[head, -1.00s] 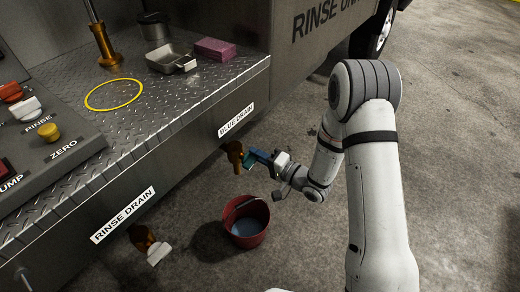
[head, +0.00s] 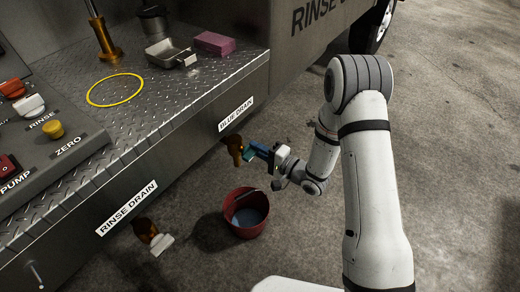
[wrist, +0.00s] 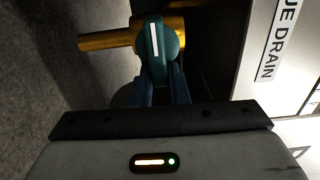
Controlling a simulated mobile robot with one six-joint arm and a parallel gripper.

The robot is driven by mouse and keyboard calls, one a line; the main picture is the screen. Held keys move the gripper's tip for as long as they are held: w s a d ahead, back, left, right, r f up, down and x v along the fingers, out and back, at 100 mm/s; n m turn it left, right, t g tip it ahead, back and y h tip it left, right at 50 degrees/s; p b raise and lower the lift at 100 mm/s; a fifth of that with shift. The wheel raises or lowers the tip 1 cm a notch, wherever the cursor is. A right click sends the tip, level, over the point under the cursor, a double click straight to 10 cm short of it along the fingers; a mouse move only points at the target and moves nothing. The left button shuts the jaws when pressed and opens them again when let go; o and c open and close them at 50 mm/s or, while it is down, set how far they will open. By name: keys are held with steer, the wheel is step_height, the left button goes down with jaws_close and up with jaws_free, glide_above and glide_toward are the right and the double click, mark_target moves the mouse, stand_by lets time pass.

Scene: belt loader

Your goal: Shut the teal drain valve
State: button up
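The teal drain valve handle (wrist: 160,40) has a white line on it and sits on a brass pipe (wrist: 98,41) under the BLUE DRAIN label. In the wrist view the handle lies crosswise to the pipe. My gripper (wrist: 163,88) has its two blue fingers on either side of the handle's near end and looks shut on it. In the head view my gripper (head: 251,153) reaches the brass drain (head: 234,146) from the right, and the fingers largely hide the teal handle.
A red bucket (head: 238,224) with bluish liquid stands on the floor below the drain. A second brass drain with a white handle (head: 161,244) is by the RINSE DRAIN label (head: 127,208). The metal counter (head: 185,95) edge runs close above my gripper. Floor to the right is clear.

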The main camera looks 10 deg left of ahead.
steer(key=o, duration=0.4)
steer(key=shift+s+a+f, duration=0.15)
steer(key=shift+s+a, duration=0.1)
steer(key=shift+s, duration=0.1)
steer(key=shift+o, duration=0.2)
steer(key=shift+w, duration=0.1)
steer(key=shift+d, duration=0.1)
steer(key=p+v, duration=0.1)
steer(key=v, duration=0.6)
steer(key=shift+d, duration=0.4)
